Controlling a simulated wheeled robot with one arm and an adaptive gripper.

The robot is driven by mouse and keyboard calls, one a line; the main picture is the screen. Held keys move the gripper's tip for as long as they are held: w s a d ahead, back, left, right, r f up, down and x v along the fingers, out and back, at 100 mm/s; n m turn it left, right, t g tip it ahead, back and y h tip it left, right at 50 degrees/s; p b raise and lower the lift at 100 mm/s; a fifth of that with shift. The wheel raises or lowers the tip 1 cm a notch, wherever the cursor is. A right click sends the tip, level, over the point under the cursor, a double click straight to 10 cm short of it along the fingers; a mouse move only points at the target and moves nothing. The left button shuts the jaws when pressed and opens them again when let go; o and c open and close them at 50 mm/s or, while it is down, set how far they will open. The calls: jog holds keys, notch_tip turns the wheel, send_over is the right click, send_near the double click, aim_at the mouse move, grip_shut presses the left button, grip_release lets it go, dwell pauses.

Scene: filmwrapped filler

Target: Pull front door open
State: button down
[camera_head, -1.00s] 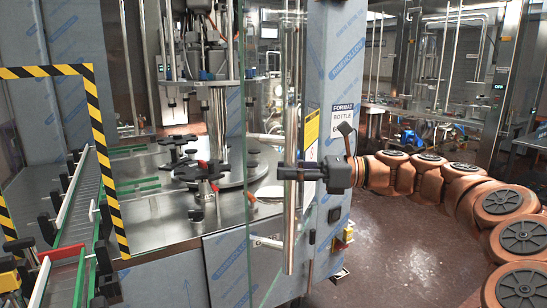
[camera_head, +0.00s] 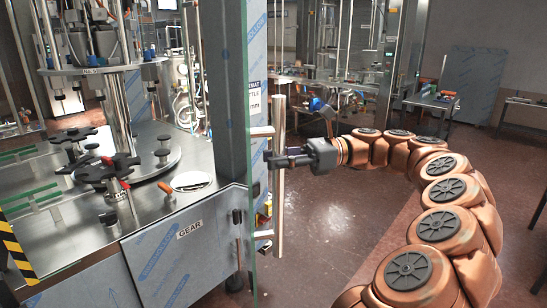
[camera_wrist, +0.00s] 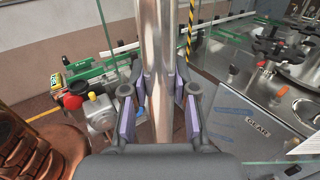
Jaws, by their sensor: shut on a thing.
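The front door is a clear glass panel (camera_head: 252,215) with a greenish edge, seen nearly edge-on in the head view. Its vertical metal bar handle (camera_head: 279,215) stands just right of that edge. My gripper (camera_head: 277,160) is shut around the middle of the bar, coming from the right. In the wrist view the handle (camera_wrist: 157,45) runs upright between the finger pads of my gripper (camera_wrist: 158,112), which lie on both sides of it. The glass is hard to make out where it overlaps the machine, so its exact opening angle is unclear.
The machine's steel deck (camera_head: 185,195) with black star wheels (camera_head: 103,170) lies left of the door. A cabinet front marked GEAR (camera_head: 185,245) is below it. Brown floor (camera_head: 335,215) is open at the right. A table (camera_head: 432,103) stands farther back.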

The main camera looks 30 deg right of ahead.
jog(key=c, duration=0.9)
grip_release()
